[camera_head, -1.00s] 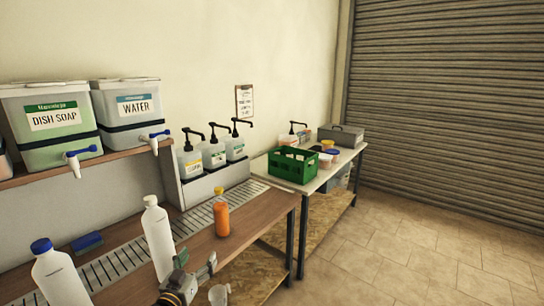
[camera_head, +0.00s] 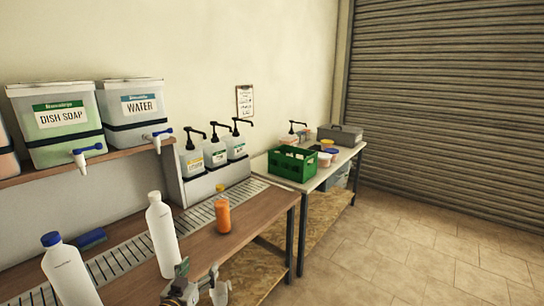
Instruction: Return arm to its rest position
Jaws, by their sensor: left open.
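My left gripper (camera_head: 198,287) is low in the head view, at the front edge of the wooden bench (camera_head: 225,247). It is open, with nothing seen between its fingers, and the bottom of the frame cuts off part of it. It is in front of and apart from the orange bottle (camera_head: 223,216). A tall white bottle (camera_head: 163,236) stands just behind and left of it. A blue-capped white bottle (camera_head: 70,275) stands further left. My right gripper is not in view.
Dish soap (camera_head: 60,125) and water (camera_head: 138,107) tanks with taps sit on a shelf. Several pump bottles (camera_head: 214,154) stand behind the drain grate (camera_head: 190,220). A green crate (camera_head: 292,163) is on the far table. A blue brush (camera_head: 90,239) lies at left. The floor at right is clear.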

